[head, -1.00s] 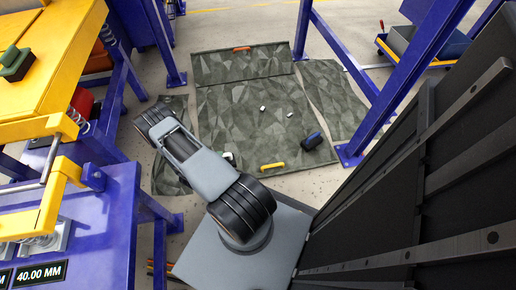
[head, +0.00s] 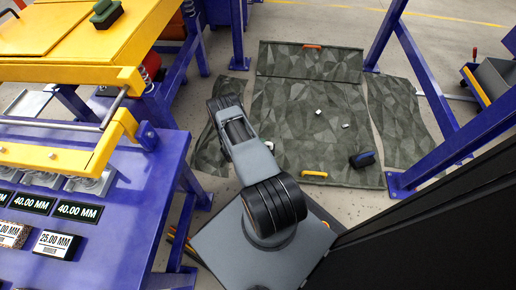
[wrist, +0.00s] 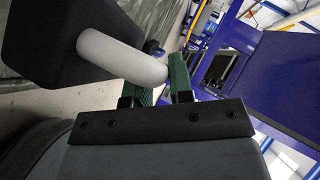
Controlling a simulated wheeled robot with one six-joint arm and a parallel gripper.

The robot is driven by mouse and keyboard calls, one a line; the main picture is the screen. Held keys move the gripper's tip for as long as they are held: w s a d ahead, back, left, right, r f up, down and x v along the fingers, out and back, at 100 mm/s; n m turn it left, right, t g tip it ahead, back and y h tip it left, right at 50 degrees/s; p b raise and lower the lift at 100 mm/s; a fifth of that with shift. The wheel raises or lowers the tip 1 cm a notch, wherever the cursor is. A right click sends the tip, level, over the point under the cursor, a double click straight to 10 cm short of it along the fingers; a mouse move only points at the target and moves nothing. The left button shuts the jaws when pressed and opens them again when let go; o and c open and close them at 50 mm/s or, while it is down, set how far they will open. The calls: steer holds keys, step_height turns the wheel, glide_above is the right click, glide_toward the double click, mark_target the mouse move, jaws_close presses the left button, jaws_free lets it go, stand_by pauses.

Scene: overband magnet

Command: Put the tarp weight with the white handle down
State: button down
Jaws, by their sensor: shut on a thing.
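The tarp weight (wrist: 55,42) is a dark block with a thick white handle (wrist: 125,57), seen at the upper left of the wrist view. My gripper (wrist: 163,80) has green finger pads and is shut on the white handle. The block hangs off to one side of the fingers. The grey-green patterned tarp (head: 285,110) lies flat on the floor beyond my arm.
A blue bench (head: 110,205) stands left; blue posts (head: 425,90) rise right. A dark panel (head: 430,230) fills the lower right.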

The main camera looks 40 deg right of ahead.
steer(key=shift+w+d+f+b, duration=0.35)
steer(key=shift+w+f+b, duration=0.5)
steer(key=shift+f, duration=0.65)
steer(key=shift+w+d+f+b, duration=0.4)
steer(key=shift+w+f+b, duration=0.4)
steer(key=shift+f, duration=0.65)
steer(key=shift+w+d+f+b, duration=0.35)
steer(key=shift+w+f+b, duration=0.5)
steer(key=shift+f, duration=0.65)
steer(key=shift+s, duration=0.2)
steer(key=c, duration=1)
jaws_free()
steer(key=shift+f, duration=0.15)
